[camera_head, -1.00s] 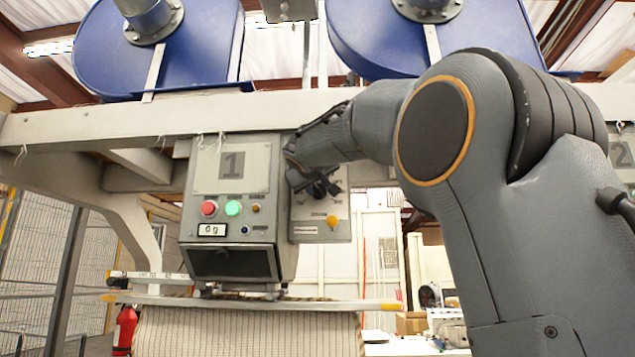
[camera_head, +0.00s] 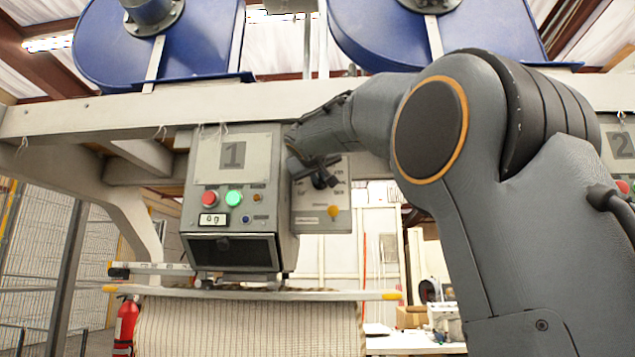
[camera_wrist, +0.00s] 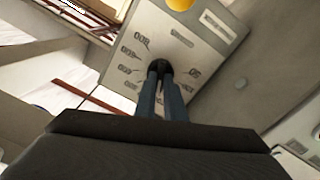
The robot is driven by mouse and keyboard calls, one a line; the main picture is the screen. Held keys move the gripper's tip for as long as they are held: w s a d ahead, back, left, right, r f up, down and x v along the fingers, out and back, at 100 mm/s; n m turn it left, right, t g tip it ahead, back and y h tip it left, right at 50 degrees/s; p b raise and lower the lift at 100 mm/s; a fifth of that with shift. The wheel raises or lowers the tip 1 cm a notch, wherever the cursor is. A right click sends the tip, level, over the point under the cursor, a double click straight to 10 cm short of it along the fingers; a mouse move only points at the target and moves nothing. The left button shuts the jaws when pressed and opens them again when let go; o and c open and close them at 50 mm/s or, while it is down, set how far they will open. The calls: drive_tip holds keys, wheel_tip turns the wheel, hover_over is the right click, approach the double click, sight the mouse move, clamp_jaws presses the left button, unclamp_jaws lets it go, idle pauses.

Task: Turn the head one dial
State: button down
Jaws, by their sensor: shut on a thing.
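The head one dial (camera_wrist: 159,66) is a dark knob on a grey panel with printed markings around it. In the head view the same dial (camera_head: 325,179) is partly hidden by my gripper, on the small panel (camera_head: 309,219) beside the box marked 1. My gripper (camera_wrist: 161,78) is shut on the dial, with its two blue-grey fingers close together at the knob. The dial's exact pointing is hard to read.
The control box (camera_head: 234,165) marked 1 has a red button (camera_head: 210,198), a green button (camera_head: 233,198) and a small display (camera_head: 212,219). A yellow knob (camera_head: 333,211) sits below the dial. A beam (camera_head: 200,108) runs above, and striped fabric (camera_head: 250,325) hangs below.

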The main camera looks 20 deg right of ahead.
drive_tip(key=m+b, duration=0.1)
drive_tip(key=b, duration=0.1)
drive_tip(key=m+b, duration=0.4)
drive_tip(key=shift+w+f, duration=0.1)
drive_tip(key=shift+f, duration=0.15)
drive_tip(key=m+b, duration=0.3)
drive_tip(key=m, duration=0.2)
drive_tip(key=shift+d+r+m, duration=0.1)
drive_tip(key=shift+m, duration=0.2)
drive_tip(key=m+b, duration=0.2)
drive_tip(key=m, duration=0.4)
drive_tip(key=m+b, duration=0.1)
drive_tip(key=m, duration=0.4)
drive_tip(key=shift+m, duration=0.4)
drive_tip(key=c, duration=1.8)
unclamp_jaws()
drive_tip(key=shift+c, duration=0.2)
drive_tip(key=shift+s, duration=0.2)
